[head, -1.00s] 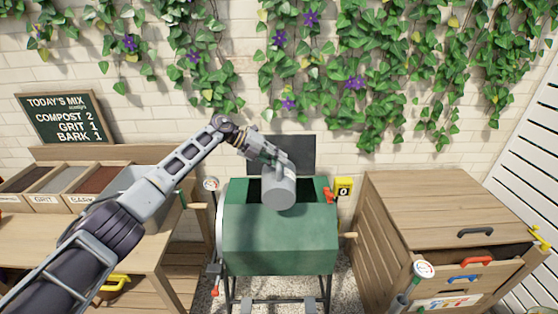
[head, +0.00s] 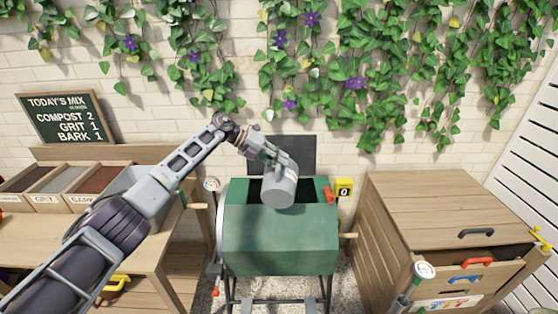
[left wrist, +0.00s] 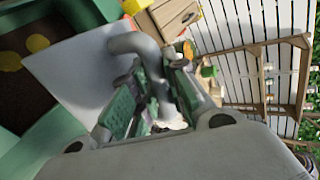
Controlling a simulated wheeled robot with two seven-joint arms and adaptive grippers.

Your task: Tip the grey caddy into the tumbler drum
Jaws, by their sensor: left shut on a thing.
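The grey caddy (head: 278,190) is a grey cylinder, held tilted over the open top of the green tumbler drum (head: 280,240). My left gripper (head: 268,155) is shut on its handle. In the left wrist view the curved grey handle (left wrist: 150,45) lies between my fingers (left wrist: 150,105), and the caddy's pale grey wall (left wrist: 75,65) is beside it. The drum's green rim (left wrist: 85,12) shows at the left there, with dark brown stuff and yellow patches inside. I cannot see into the caddy. My right gripper is not in view.
A yellow counter showing 0 (head: 344,187) and a red latch (head: 328,196) are at the drum's right. A wooden cabinet (head: 440,200) stands further right. Bins of compost, grit and bark stand on the left bench (head: 110,240). A dark panel (head: 295,150) stands behind the drum.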

